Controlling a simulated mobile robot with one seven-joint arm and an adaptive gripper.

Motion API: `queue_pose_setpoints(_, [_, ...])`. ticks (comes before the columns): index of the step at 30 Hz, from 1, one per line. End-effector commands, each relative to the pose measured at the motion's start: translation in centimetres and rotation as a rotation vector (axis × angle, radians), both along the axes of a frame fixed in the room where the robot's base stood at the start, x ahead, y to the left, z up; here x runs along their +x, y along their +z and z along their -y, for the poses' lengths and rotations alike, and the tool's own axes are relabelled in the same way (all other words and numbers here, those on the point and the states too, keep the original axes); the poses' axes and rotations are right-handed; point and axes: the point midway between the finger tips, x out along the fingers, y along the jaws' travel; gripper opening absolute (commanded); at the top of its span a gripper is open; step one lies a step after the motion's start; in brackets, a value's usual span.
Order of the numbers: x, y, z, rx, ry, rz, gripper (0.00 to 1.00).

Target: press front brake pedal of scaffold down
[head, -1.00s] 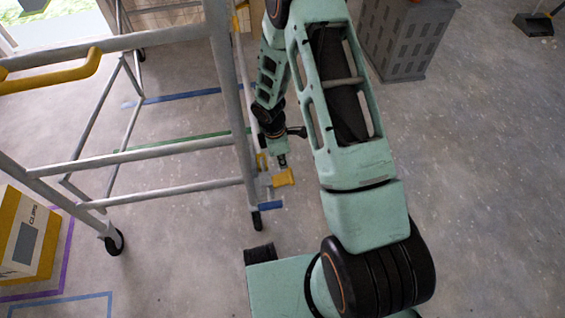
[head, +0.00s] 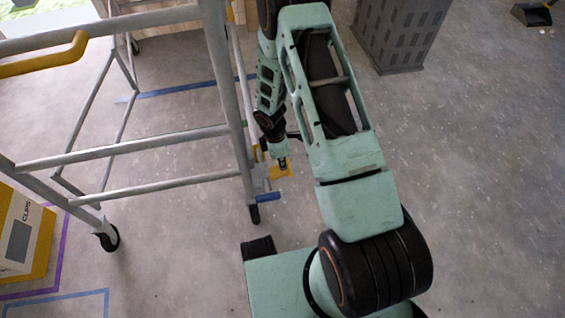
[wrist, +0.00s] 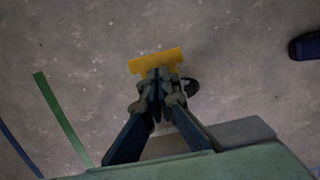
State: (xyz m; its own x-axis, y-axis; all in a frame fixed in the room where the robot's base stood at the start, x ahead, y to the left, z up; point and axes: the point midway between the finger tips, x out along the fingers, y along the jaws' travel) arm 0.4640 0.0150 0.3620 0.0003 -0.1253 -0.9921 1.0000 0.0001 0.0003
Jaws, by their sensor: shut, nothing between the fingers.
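The scaffold (head: 160,144) is a grey tube frame on casters at the left of the head view. A yellow pedal (head: 280,172) sits low by its right front caster (head: 254,213); it also shows in the wrist view (wrist: 150,62). A blue lever (head: 268,197) sticks out just nearer to me. My gripper (head: 283,166) points down, shut and empty, with its tips at the yellow pedal. In the wrist view the fingertips (wrist: 160,74) overlap the pedal's near edge and seem to touch it. Part of the pedal is hidden behind them.
A yellow box (head: 40,245) stands on the floor at the left. A grey perforated bin (head: 400,35) stands at the back right. A dustpan (head: 530,14) lies at the far right. Floor right of my arm is clear. Scaffold tubes rise close left of my arm.

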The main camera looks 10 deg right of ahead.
Motion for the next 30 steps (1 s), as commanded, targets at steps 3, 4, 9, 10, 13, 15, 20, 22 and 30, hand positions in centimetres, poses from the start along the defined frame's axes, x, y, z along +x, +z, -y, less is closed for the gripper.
queue_pose_setpoints(3, [0.0, -0.1, 0.2, 0.017, -0.002, -0.001, 0.00])
queue_pose_setpoints(4, [0.0, -0.1, 0.3, 0.023, -0.003, -0.001, 0.00])
queue_pose_setpoints(9, [0.0, -0.3, 0.3, 0.044, -0.001, 0.000, 0.00])
queue_pose_setpoints(10, [0.0, -0.4, 0.4, 0.047, -0.001, 0.000, 0.00])
queue_pose_setpoints(13, [0.0, -0.4, 0.5, 0.056, -0.001, -0.001, 0.00])
queue_pose_setpoints(15, [0.0, -0.5, 0.5, 0.063, -0.002, -0.001, 0.00])
queue_pose_setpoints(20, [0.0, -0.6, 0.7, 0.081, -0.002, -0.001, 0.00])
queue_pose_setpoints(22, [0.0, -0.7, 0.8, 0.090, -0.003, -0.001, 0.00])
queue_pose_setpoints(30, [-0.1, -1.4, 1.4, 0.166, -0.008, -0.001, 0.00])
